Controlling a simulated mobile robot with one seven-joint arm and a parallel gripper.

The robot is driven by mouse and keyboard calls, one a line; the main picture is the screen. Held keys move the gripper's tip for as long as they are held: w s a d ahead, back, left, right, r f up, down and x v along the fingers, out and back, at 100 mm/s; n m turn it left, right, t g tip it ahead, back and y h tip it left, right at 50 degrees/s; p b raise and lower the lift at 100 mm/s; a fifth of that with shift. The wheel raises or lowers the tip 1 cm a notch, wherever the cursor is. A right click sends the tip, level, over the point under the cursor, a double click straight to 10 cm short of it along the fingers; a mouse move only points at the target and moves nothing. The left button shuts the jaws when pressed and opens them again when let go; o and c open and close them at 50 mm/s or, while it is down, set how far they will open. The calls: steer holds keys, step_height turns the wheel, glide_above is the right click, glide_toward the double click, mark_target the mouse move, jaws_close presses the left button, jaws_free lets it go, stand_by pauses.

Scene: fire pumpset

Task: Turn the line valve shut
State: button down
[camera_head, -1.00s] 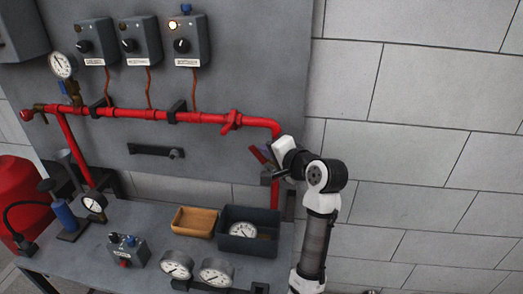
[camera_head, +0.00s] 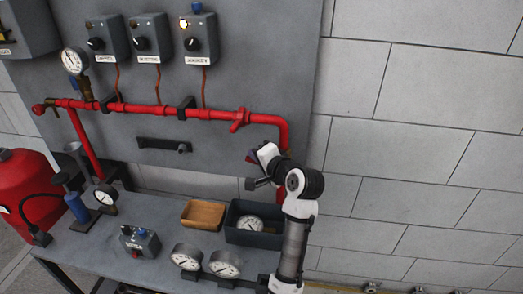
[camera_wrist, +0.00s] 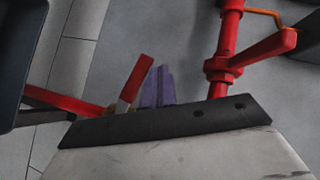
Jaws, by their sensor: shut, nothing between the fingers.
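A red lever (camera_wrist: 135,80), which I take for the line valve's handle, sticks out beside the red pipe's down-leg (camera_wrist: 62,98) in the wrist view. It has a pale part at its base. In the head view the lever (camera_head: 251,158) is small and partly covered by my gripper (camera_head: 259,155). In the wrist view my gripper's purple fingertips (camera_wrist: 159,87) are together and empty, just right of the lever. I cannot tell whether they touch it. The valve body is mostly hidden behind my gripper.
A red fitting (camera_head: 240,120) sticks out of the horizontal red pipe (camera_head: 150,110). Below are a dark bin (camera_head: 238,236) holding a gauge, a tan tray (camera_head: 203,214) and two gauges (camera_head: 224,264) on the bench. The wall to the right is clear.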

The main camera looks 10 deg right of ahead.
steer(key=shift+w+a+f, duration=0.2)
steer(key=shift+a+f, duration=0.2)
steer(key=shift+f, duration=0.35)
stand_by(0.3)
